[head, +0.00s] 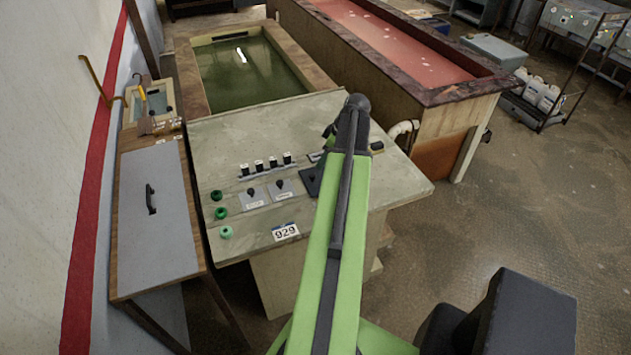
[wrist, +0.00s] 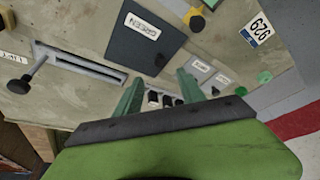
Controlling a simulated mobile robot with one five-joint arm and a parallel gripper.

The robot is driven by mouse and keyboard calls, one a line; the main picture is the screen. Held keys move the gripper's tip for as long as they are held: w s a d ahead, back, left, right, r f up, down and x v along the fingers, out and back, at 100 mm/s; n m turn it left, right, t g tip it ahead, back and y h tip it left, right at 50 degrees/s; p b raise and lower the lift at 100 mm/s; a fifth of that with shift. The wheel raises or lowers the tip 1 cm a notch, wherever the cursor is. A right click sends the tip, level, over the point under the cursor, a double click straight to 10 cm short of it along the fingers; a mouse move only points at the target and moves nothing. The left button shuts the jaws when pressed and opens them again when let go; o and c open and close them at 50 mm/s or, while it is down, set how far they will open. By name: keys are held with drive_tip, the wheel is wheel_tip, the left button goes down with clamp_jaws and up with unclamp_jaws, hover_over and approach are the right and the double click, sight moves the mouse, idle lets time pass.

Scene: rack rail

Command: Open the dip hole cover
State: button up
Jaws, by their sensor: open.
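A grey flat lid with a black bar handle (head: 152,200) lies shut on the wooden bench at the left of the head view; it may be the dip hole cover, as no label names it. In the head view my arm hides most of the gripper. The grey lid is left of my arm, well apart from the gripper.
The panel top (head: 355,190) carries green buttons (head: 221,213), knobs and a 929 tag (head: 285,231). Behind stand a green liquid tank (head: 190,85) and a red liquid tank (head: 340,45). A striped wall (head: 88,200) borders the bench.

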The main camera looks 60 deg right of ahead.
sight(313, 175)
drive_tip(key=b+x, duration=0.7)
drive_tip(key=x, duration=0.3)
drive_tip(key=shift+b, duration=0.35)
drive_tip(key=shift+r, duration=0.15)
clamp_jaws()
idle(0.5)
